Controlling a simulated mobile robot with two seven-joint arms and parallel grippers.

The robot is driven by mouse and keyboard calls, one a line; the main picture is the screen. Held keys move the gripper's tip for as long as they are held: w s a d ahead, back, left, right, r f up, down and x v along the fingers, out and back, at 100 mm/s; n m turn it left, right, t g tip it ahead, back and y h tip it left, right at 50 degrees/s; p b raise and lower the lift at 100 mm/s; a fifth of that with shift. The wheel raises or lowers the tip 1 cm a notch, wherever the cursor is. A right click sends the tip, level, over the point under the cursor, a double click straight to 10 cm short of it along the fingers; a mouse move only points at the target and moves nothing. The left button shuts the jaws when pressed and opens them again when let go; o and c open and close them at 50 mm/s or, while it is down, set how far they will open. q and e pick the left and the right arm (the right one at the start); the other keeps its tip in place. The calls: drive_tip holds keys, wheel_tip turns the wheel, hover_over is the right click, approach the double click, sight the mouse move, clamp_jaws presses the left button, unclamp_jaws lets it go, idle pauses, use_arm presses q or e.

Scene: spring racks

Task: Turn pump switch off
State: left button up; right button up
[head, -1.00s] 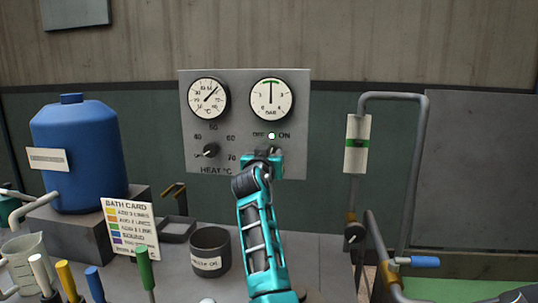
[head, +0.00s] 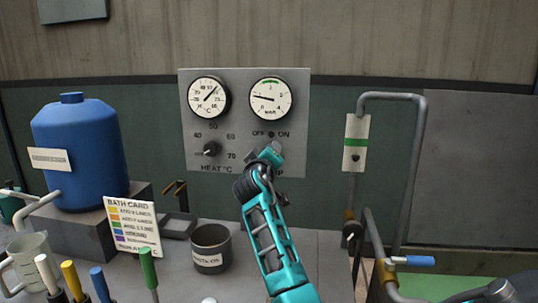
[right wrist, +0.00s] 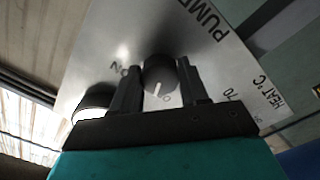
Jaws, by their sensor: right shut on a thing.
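The pump switch is a dark round knob (right wrist: 160,72) with a white mark, under the PUMP lettering in the right wrist view. Its mark points down in that picture, near a partly hidden letter. My right gripper (right wrist: 158,84) is shut on the knob, one finger on each side. In the head view my right gripper (head: 268,154) hides the knob at the panel. The BAR gauge (head: 271,99) needle points left. My left gripper is not in view.
The grey panel (head: 292,160) also carries a heat knob (head: 210,149) and a temperature gauge (head: 209,97). A pipe (head: 422,150) with a flow tube stands to the right. A blue tank (head: 80,150), a bath card (head: 132,228) and a dark pot (head: 211,247) are on the left.

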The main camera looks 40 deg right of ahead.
drive_tip(key=shift+f+n, duration=0.1)
drive_tip(key=shift+n, duration=0.5)
drive_tip(key=o, duration=1)
drive_tip(key=shift+o, duration=0.2)
drive_tip(key=shift+s+a, duration=0.1)
drive_tip(key=b+v, duration=0.1)
drive_tip(key=v, duration=1.1)
drive_tip(key=shift+s+a, duration=0.2)
drive_tip(key=shift+a, duration=0.05)
